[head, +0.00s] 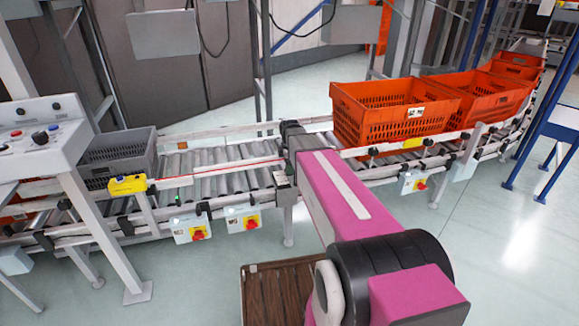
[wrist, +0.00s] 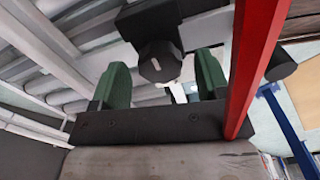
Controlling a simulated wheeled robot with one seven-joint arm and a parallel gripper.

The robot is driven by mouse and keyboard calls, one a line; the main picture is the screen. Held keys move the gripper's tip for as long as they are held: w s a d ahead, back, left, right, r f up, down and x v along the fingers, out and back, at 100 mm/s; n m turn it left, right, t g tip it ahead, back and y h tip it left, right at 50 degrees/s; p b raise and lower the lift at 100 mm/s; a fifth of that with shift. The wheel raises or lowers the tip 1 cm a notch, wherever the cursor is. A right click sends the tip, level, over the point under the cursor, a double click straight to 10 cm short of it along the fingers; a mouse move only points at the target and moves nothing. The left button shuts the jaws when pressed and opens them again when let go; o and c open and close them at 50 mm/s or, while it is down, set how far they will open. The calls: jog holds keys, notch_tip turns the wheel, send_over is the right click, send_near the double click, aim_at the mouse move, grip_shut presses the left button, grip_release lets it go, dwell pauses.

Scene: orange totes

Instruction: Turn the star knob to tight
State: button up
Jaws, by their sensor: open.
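A black faceted star knob (wrist: 160,64) with a pale mark on its face shows in the upper middle of the wrist view, under a dark block (wrist: 148,22). My gripper (wrist: 161,68) is open, with one green finger to the left of the knob and one to the right. A gap shows on both sides, so the fingers do not appear to press on it. I cannot tell how deep the knob sits between them. In the head view my magenta arm reaches to the conveyor rail, and the knob cannot be made out there.
A red bar (wrist: 255,60) runs close beside the right finger. The roller conveyor (head: 235,170) carries a grey crate (head: 120,152) at left and orange totes (head: 385,125) at right. Switch boxes (head: 192,230) hang on its near side. A blue stand (head: 560,125) is at far right.

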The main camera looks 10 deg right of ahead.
jog(key=shift+f, duration=0.3)
jog(key=c, duration=0.9)
jog(key=shift+c, duration=0.2)
